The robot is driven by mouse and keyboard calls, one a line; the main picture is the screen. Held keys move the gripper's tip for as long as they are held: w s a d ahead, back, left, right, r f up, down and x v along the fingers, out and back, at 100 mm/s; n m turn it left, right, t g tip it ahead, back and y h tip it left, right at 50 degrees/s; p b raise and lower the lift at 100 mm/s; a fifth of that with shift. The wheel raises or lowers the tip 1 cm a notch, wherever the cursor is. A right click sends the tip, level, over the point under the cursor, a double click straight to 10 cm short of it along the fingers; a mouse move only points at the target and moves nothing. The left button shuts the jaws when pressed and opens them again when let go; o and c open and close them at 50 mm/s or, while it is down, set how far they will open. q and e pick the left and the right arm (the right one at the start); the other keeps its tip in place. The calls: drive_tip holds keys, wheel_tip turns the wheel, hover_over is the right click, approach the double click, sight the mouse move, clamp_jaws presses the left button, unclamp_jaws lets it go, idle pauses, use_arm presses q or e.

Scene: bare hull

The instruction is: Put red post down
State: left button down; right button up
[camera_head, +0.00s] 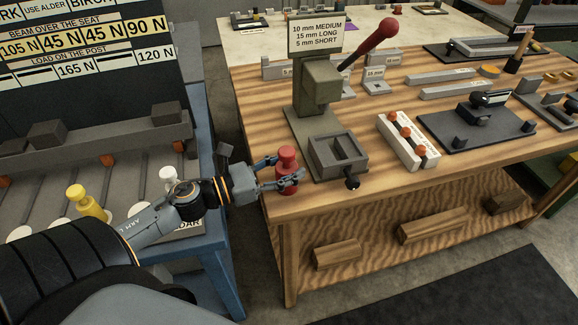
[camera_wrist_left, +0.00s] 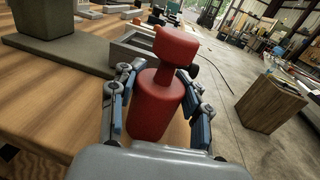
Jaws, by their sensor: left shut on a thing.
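The red post (camera_head: 287,160) is upright at the near left corner of the wooden workbench (camera_head: 245,100). My left gripper (camera_head: 290,178) is shut around its body. In the left wrist view the red post (camera_wrist_left: 155,105) stands between the two fingers of the left gripper (camera_wrist_left: 157,115), with its narrow neck and wider head above them. I cannot tell whether its base touches the bench top. My right gripper is not in view.
A grey-green press (camera_head: 312,90) with a red-handled lever and a grey open box (camera_head: 338,152) stand just right of the post. A white block with orange balls (camera_head: 408,140) is further right. A blue stand (camera_head: 215,240) with a yellow post (camera_head: 85,202) is left.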

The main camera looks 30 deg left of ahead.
use_arm(q)
drive_tip(key=c, duration=0.6)
unclamp_jaws()
drive_tip(key=shift+c, duration=0.2)
drive_tip(key=shift+r, duration=0.2)
drive_tip(key=shift+s+a+f, duration=0.15)
drive_tip(key=shift+s+f, duration=0.05)
drive_tip(key=shift+s, duration=0.1)
drive_tip(key=b+v, duration=0.2)
drive_tip(key=v, duration=0.9)
drive_tip(key=shift+s, duration=0.2)
drive_tip(key=shift+a+r, duration=0.1)
drive_tip(key=shift+r, duration=0.05)
